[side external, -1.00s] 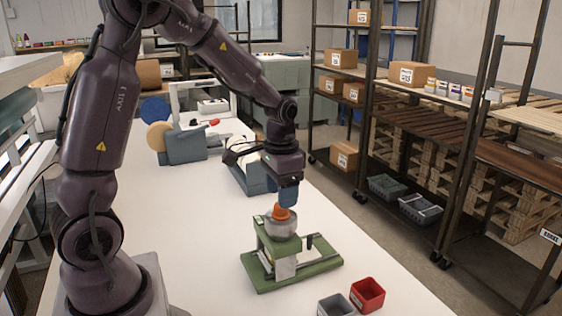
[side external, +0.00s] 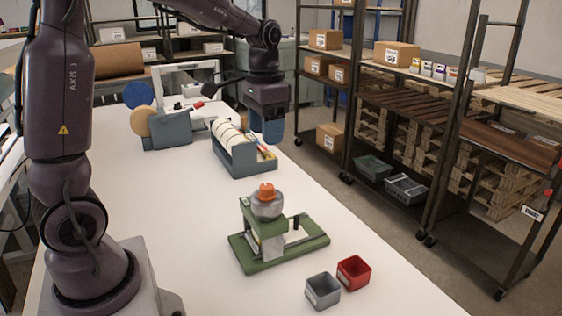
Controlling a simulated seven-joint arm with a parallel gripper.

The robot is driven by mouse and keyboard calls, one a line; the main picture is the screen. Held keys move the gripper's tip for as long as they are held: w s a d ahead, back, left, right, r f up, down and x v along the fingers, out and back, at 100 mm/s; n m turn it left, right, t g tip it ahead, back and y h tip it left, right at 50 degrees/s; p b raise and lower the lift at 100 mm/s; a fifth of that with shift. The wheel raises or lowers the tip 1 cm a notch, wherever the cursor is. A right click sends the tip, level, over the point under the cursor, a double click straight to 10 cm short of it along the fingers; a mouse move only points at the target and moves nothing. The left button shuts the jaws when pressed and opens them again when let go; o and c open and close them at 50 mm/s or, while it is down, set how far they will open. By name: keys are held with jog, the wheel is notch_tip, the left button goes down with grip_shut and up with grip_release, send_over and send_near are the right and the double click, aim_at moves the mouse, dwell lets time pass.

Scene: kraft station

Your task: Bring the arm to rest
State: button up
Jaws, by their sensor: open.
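My gripper (side external: 273,131), with blue fingers, hangs in the air over the table's right side, well above and behind the green scale (side external: 278,252). It is open and nothing shows in it. The gap between its fingers is hard to make out from this side. An orange piece (side external: 266,191) sits on the round grey top (side external: 267,208) of the scale, clear of my gripper.
A grey bin (side external: 322,291) and a red bin (side external: 354,272) stand in front of the scale. A blue-grey rack of rolls (side external: 240,150) stands behind it, near my gripper. A tape dispenser (side external: 168,130) stands farther left. The white table's (side external: 160,210) middle is clear.

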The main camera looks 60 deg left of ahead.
jog(key=s+d+r+t, duration=0.4)
jog(key=s+d, duration=0.7)
jog(key=s, duration=0.3)
jog(key=shift+t, duration=0.8)
jog(key=shift+d, duration=0.1)
jog(key=shift+c, duration=0.4)
